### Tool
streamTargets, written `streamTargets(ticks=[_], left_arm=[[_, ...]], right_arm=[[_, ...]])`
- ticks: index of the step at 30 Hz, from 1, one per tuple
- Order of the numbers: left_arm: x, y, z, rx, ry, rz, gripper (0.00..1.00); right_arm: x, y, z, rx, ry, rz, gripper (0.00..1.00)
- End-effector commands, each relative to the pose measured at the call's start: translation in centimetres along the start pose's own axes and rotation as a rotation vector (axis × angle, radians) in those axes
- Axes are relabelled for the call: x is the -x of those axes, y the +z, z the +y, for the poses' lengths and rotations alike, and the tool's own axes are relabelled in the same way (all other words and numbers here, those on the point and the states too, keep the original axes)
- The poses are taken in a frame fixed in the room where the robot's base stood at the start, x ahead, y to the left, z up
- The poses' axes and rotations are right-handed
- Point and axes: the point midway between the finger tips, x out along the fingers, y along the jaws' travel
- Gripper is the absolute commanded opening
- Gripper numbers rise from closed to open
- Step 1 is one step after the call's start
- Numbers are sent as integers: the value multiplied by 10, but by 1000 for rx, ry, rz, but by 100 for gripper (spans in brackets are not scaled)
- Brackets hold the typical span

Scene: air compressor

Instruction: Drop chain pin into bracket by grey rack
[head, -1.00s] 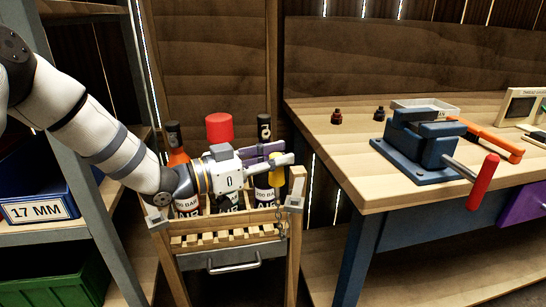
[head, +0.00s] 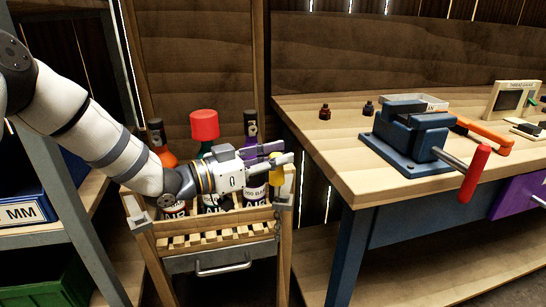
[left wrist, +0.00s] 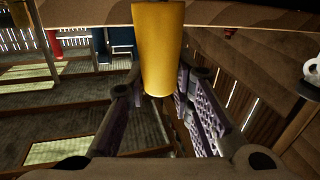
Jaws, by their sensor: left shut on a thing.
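My left gripper (head: 280,155) is shut on the yellow-handled chain pin (head: 276,170), above the front right corner of the wooden bottle cart. The yellow handle (left wrist: 158,50) fills the top middle of the left wrist view, between the two fingers. The pin's lower end cannot be made out. A chain (head: 279,222) hangs at the cart's right post. A grey metal bracket (head: 138,222) sits on the cart's front left post, on the side of the grey rack (head: 62,165). Another grey bracket (head: 284,204) is on the right post, just below the pin. My right gripper is not in view.
Gas bottles stand in the cart, one with a red top (head: 204,125), behind and below my left arm. A workbench (head: 330,152) with a blue vise (head: 410,137) stands at right. Blue and green bins (head: 52,284) fill the rack at left.

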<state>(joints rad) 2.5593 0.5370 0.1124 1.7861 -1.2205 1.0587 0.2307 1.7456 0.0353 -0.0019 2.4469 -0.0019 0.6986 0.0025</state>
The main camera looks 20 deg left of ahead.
Motion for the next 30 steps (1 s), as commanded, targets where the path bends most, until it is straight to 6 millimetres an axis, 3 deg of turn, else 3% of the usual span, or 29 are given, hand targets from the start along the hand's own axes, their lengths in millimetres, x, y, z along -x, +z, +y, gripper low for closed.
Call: streamTargets(ticks=[16,30], left_arm=[[-18,12,-3,0,0,0,0],[-19,12,-4,-1,0,2,0]], right_arm=[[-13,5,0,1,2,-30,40],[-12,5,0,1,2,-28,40]])
